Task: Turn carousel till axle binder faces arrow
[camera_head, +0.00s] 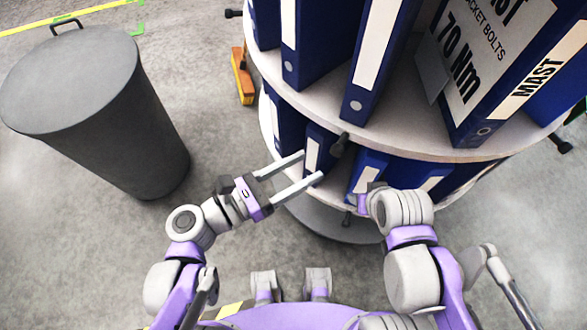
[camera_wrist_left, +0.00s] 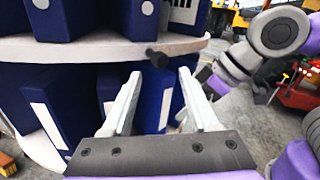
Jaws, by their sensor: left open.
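The carousel (camera_head: 440,147) is a round two-tier rack with pale shelves, filled with blue binders. One binder on the upper tier reads MAST (camera_head: 537,80). No label reading axle is legible, and I see no arrow. A dark handle knob (camera_head: 340,145) sticks out from the shelf rim; it also shows in the left wrist view (camera_wrist_left: 157,58). My left gripper (camera_head: 312,164) is open and empty, its fingertips just short of the knob, in front of the lower binders. My right arm is bent at the carousel's near right side; its fingers are not clear.
A grey lidded bin (camera_head: 100,105) stands on the floor to the left. An orange object (camera_head: 243,77) lies beside the carousel. More dark knobs (camera_head: 564,146) stick out around the rim.

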